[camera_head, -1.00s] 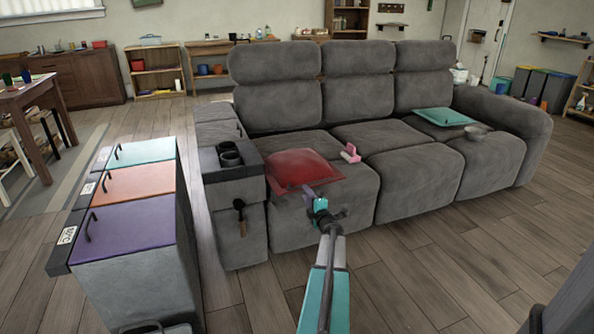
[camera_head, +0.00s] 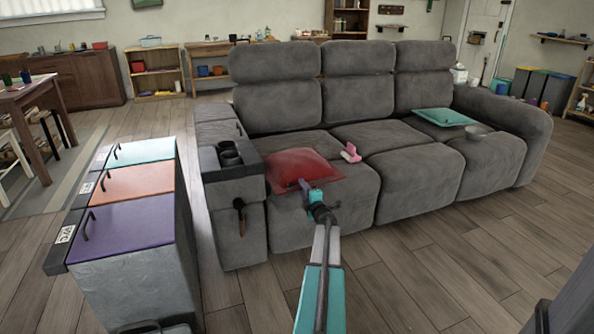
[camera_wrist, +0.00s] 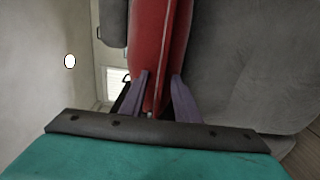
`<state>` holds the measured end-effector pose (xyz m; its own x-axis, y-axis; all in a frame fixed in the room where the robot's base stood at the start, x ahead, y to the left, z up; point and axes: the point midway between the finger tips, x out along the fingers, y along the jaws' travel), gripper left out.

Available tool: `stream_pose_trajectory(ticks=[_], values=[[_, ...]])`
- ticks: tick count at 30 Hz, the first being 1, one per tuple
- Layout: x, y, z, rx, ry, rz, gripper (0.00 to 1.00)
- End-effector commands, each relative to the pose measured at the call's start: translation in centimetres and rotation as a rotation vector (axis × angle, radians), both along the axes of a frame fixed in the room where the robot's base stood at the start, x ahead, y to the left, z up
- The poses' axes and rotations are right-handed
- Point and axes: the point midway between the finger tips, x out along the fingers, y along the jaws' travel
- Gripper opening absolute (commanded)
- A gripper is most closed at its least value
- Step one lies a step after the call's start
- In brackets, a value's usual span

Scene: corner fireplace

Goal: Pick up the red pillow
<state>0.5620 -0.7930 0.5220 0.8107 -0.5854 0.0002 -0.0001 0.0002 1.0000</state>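The red pillow (camera_head: 300,168) lies on the left seat of the grey sofa in the head view, with its front corner towards me. My gripper (camera_head: 305,186) is at that front corner. In the wrist view the red pillow (camera_wrist: 160,50) runs up the middle, seen edge-on. The purple fingers of my gripper (camera_wrist: 160,85) stand apart on either side of its near corner. The gripper looks open; whether either finger touches the cloth is hard to tell.
The grey sofa (camera_head: 343,134) has a pink object (camera_head: 350,153) right of the pillow, and a teal pillow (camera_head: 443,117) and a grey bowl (camera_head: 477,131) further right. Bins with coloured lids (camera_head: 125,230) stand at left. A console with cup holders (camera_head: 229,157) borders the left seat.

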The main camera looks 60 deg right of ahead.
Motion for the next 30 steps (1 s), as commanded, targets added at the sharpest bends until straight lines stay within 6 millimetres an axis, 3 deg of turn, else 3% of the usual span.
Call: stream_pose_trajectory(ticks=[14,19,30], values=[[-0.01,0.04,0.00,0.000,0.000,0.000,0.29],[-0.01,0.06,0.00,0.000,0.000,0.000,0.00],[0.03,0.06,0.13,0.000,-0.002,0.002,0.00]])
